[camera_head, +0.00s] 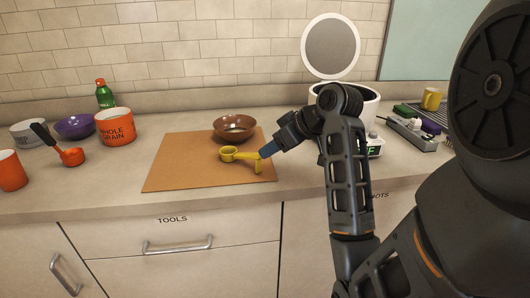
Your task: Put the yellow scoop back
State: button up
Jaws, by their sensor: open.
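The yellow scoop (228,154) is at the right part of a tan board (180,178) on the counter, in front of a brown bowl. Its round cup is at the left and its handle runs right toward my gripper (264,154). My gripper is open, with its blue-grey end right at the handle's right end. A yellow part bends down there toward the board. I cannot tell whether the fingers touch the handle, as they are small and partly hidden.
The brown bowl (234,127) stands behind the scoop. An orange canister (115,127), purple bowl (75,126) and red scoop (70,156) stand left. A white cooker (350,108) with raised lid is behind my arm. A power strip (411,132) lies right. The drawer marked TOOLS (180,250) is shut.

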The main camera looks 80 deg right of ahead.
jog(key=v, duration=0.7)
jog(key=shift+w+f, duration=0.1)
jog(key=shift+f, duration=0.05)
jog(key=w+a+f+m+t, duration=0.1)
jog(key=w+a+f, duration=0.4)
jog(key=a+f, duration=0.3)
jog(key=w+a+f+m+t, duration=0.1)
jog(key=w+a+f, duration=0.4)
jog(key=a, duration=0.6)
jog(key=s+a+f+n+t, duration=0.2)
jog(key=s+a+n+t, duration=0.1)
jog(key=s+a, duration=0.95)
jog(key=s+a+r+n+t+y, duration=0.1)
jog(key=s+a+r+n+y, duration=0.2)
jog(key=s+a+r, duration=0.1)
jog(key=shift+s+a+r+n+y, duration=0.15)
jog(key=shift+s+a+n+y, duration=0.15)
jog(key=shift+s+a, duration=0.35)
